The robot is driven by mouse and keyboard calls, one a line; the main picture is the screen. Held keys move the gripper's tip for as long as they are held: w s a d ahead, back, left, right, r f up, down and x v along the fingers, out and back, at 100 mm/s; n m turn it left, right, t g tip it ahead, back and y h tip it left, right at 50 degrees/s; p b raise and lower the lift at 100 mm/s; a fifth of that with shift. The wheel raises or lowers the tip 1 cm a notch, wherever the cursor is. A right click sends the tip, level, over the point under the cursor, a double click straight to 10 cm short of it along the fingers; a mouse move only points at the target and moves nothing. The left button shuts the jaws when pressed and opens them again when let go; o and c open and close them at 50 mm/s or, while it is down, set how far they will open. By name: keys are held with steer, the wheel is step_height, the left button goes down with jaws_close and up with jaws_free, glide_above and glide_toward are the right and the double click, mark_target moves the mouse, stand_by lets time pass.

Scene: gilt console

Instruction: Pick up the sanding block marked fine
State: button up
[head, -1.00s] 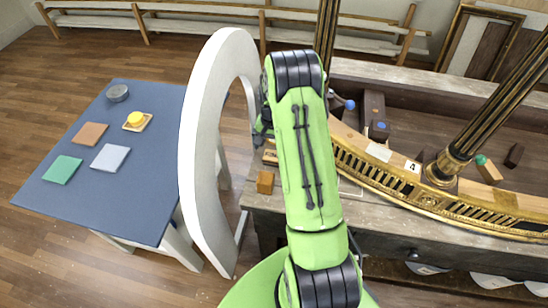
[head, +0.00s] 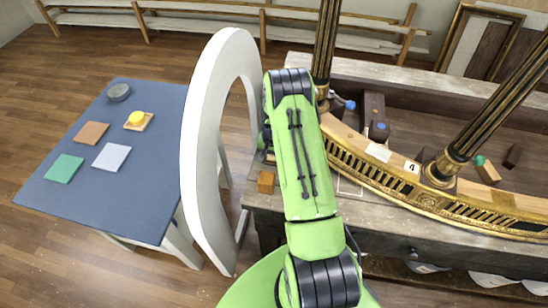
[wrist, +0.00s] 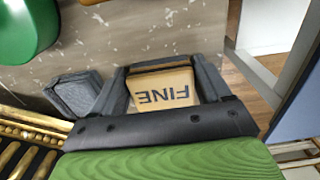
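The sanding block marked fine (wrist: 160,90) is a tan block with dark letters reading FINE, upside down in the wrist view. It lies between the two dark grey fingers of my gripper (wrist: 165,72), with little or no gap on either side. Whether the fingers press on it is not clear. In the head view my green arm reaches over the left end of the grey console (head: 262,200) and hides most of my gripper and this block. A small orange-brown block (head: 266,181) stands at the console's left end.
A dark grey block-like thing (wrist: 75,92) lies beside the left finger. A white arch (head: 197,150) stands left of my arm. A blue table (head: 130,205) holds several pads and a yellow-topped item (head: 137,118). A gilt curved rail (head: 400,180) and dark columns stand to the right.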

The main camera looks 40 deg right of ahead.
mark_target(273, 159)
steer(key=shift+c, duration=1)
step_height(273, 159, up, 10)
steer(key=shift+b, duration=0.35)
steer(key=o, duration=0.5)
steer(key=c, duration=0.4)
steer(key=shift+s, duration=0.1)
